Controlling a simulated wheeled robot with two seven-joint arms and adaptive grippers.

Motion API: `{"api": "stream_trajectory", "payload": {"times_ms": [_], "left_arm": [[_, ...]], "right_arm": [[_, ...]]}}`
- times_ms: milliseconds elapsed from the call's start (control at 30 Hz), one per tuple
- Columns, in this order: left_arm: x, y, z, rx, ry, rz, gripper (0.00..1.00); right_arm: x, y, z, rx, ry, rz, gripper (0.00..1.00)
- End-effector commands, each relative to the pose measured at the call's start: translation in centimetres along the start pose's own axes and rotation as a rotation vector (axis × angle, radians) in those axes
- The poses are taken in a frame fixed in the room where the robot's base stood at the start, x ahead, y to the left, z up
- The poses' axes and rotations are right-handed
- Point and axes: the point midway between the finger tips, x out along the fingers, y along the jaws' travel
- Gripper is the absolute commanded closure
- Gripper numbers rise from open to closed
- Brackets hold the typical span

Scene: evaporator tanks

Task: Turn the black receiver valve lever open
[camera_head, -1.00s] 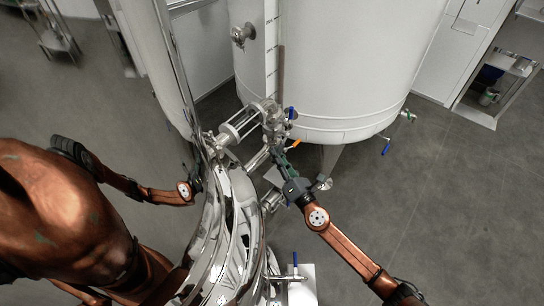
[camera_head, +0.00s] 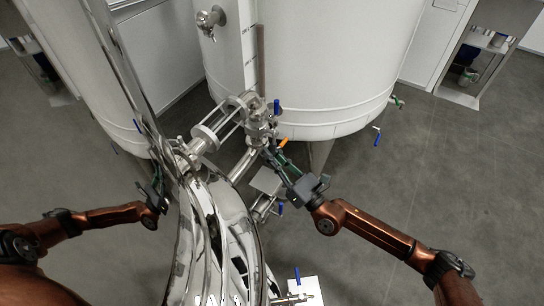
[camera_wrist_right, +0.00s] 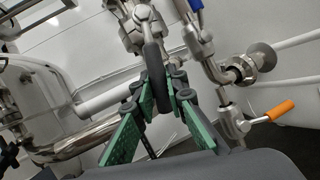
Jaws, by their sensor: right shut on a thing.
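The black lever (camera_wrist_right: 154,76) stands upright between the green-padded fingers of my right gripper (camera_wrist_right: 160,92) in the right wrist view. The fingers are shut on it. In the head view my right gripper (camera_head: 277,159) reaches the steel valve cluster (camera_head: 260,122) from the lower right; the fingers and cluster hide most of the lever there. My left gripper (camera_head: 157,190) is at the left, beside the polished steel vessel and away from the valve. It is too small to tell whether its jaws are open.
A white tank (camera_head: 310,70) stands close behind the valves. The polished vessel (camera_head: 210,240) rises between my arms. An orange-handled valve (camera_wrist_right: 279,111) and a blue handle (camera_wrist_right: 195,5) are close to the right gripper. Grey floor (camera_head: 450,150) is clear at the right.

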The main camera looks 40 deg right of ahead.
Motion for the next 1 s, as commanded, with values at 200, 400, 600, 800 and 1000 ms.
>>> {"api": "stream_trajectory", "payload": {"times_ms": [200,400,600,800,1000], "left_arm": [[-0.02,0.01,0.33,0.006,0.014,0.005,0.60],[-0.03,0.01,0.33,0.008,0.020,0.006,0.60],[-0.03,0.00,0.32,0.008,0.023,0.006,0.60],[-0.03,-0.01,0.33,0.008,0.023,0.006,0.60],[-0.03,-0.01,0.35,0.008,0.022,0.006,0.60]], "right_arm": [[0.52,-0.75,-0.19,-0.120,-0.024,0.053,1.00],[0.70,-1.14,-0.08,-0.177,-0.039,0.078,1.00],[0.75,-1.31,-0.07,-0.202,-0.044,0.089,1.00],[0.75,-1.33,-0.04,-0.205,-0.046,0.089,1.00],[0.75,-1.34,-0.01,-0.205,-0.046,0.089,0.86]]}}
